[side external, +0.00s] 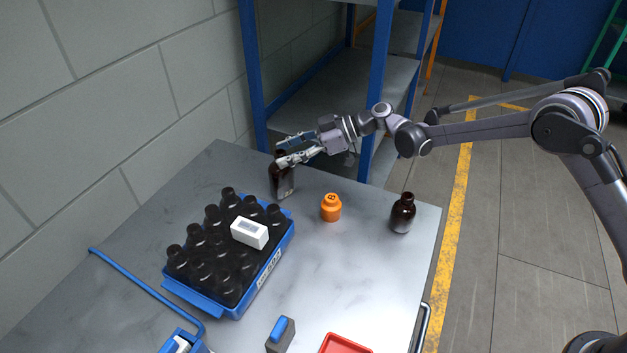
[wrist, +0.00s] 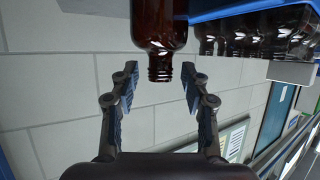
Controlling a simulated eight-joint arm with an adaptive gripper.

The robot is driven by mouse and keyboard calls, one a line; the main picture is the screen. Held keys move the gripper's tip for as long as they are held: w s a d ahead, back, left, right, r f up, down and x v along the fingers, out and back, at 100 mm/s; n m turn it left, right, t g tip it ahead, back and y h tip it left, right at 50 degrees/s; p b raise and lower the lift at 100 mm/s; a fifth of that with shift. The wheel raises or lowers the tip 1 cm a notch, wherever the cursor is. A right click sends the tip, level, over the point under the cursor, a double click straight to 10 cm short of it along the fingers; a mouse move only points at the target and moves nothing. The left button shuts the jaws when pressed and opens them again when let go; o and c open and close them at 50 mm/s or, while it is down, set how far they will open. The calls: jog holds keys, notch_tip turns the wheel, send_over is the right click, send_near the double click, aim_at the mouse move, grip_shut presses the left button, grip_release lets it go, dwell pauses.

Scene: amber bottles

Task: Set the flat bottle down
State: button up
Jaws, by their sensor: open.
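The flat bottle (side external: 281,181) is dark amber and stands upright on the metal table near its far edge, behind the crate of bottles. My gripper (side external: 279,151) is at the height of its neck and partly hides its top. In the wrist view, which is upside down, the bottle (wrist: 160,27) hangs neck-down in the picture. Its threaded neck lies between the tips of my open gripper (wrist: 160,78), with a clear gap to each finger pad. The bottle's base is out of the wrist view.
A blue crate (side external: 262,277) holds several dark bottles with a white box (side external: 249,232) on top. An orange weight-like object (side external: 331,208) and another amber bottle (side external: 402,213) stand to the right. A red tray (side external: 345,345) lies in front. The table (side external: 345,270) is clear mid-right.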

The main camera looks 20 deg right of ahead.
jog(key=s+d+r+m+t+h, duration=0.1)
jog(key=s+d+r+m+h, duration=0.1)
jog(key=s+d+r, duration=0.4)
jog(key=s+d+r+m+h, duration=0.1)
jog(key=s+d+r+m, duration=0.15)
jog(key=d, duration=0.45)
jog(key=s+d+m+t+h, duration=0.1)
jog(key=s+d+m+h, duration=0.4)
jog(key=s, duration=0.8)
jog(key=s+d+m+t+h, duration=0.1)
jog(key=s+d+m+h, duration=0.3)
jog(key=s+d, duration=0.8)
jog(key=shift+s+d+f+m+t+h, duration=0.3)
jog(key=shift+s+m+h, duration=0.1)
jog(key=shift+m, duration=0.25)
